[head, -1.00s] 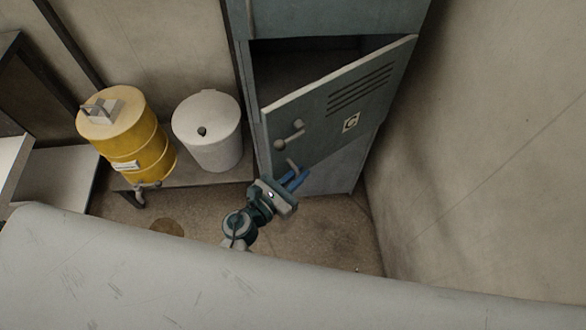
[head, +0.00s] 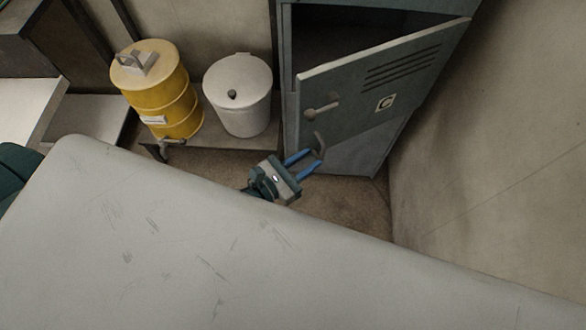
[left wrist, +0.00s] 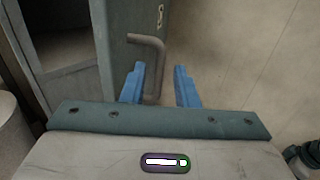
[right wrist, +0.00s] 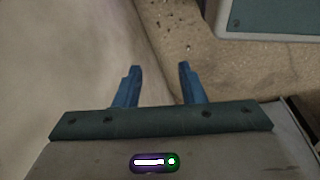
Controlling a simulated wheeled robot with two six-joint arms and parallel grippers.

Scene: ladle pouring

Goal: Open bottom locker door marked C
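The grey-green locker door marked C (head: 400,80) stands ajar, hinged on the right, with a dark gap at its top and left. It has vent slots, a knob-like latch (head: 322,111) and a bent grey handle (head: 319,143). My left gripper (head: 305,159) is open at the lower part of the door. In the left wrist view the handle (left wrist: 150,62) reaches down between the blue fingers, nearer the left one, and the fingers are not closed on it. My right gripper (right wrist: 158,80) is open and empty over the floor, out of the head view.
A yellow drum with a tap (head: 165,95) and a white lidded bin (head: 239,95) stand on a low shelf left of the locker. A wall (head: 490,150) rises on the right. A large pale surface fills the front.

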